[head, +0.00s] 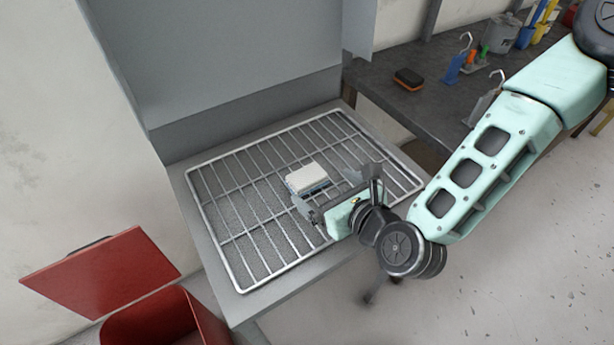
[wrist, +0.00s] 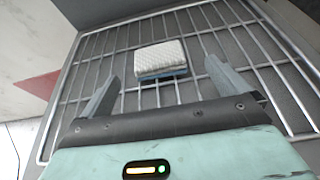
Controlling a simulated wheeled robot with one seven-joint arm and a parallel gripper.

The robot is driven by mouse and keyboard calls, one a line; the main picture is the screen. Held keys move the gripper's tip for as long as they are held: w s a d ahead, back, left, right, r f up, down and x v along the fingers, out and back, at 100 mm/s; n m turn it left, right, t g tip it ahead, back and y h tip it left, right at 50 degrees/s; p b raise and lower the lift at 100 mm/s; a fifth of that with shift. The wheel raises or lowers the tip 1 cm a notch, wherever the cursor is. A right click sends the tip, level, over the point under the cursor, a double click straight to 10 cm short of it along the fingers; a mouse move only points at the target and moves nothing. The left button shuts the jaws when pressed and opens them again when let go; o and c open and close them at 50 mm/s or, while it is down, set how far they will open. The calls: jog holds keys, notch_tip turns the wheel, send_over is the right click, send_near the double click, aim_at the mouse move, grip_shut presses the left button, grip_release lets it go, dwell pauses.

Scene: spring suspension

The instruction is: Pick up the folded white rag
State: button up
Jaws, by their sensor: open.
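The folded white rag (head: 306,177) lies on the metal wire rack (head: 229,258) near its middle. In the wrist view the rag (wrist: 161,56) has a textured white top and a blue-grey lower layer. My gripper (head: 338,186) is open, low over the rack and just to the right of the rag in the head view. In the wrist view my gripper (wrist: 163,78) has its fingers spread, with the rag ahead, between the lines of the two fingers and a little beyond their tips. Nothing is held. Whether a finger touches the rack I cannot tell.
The rack sits in a grey basin with a tall grey back panel (head: 220,65). A red bin (head: 155,318) with its raised red lid (head: 100,272) stands at lower left. A dark workbench (head: 420,100) at the right holds a black-and-orange sponge (head: 408,79) and tools.

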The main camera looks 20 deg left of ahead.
aim_at(311, 180)
jog(key=p+x, duration=0.2)
jog(key=x, duration=0.3)
jog(key=shift+a+f, duration=0.1)
jog(key=shift+a, duration=0.15)
jog(key=shift+w+a+f, duration=0.3)
jog(key=shift+a+f, duration=0.05)
jog(key=c, duration=1.1)
jog(key=shift+r, duration=0.1)
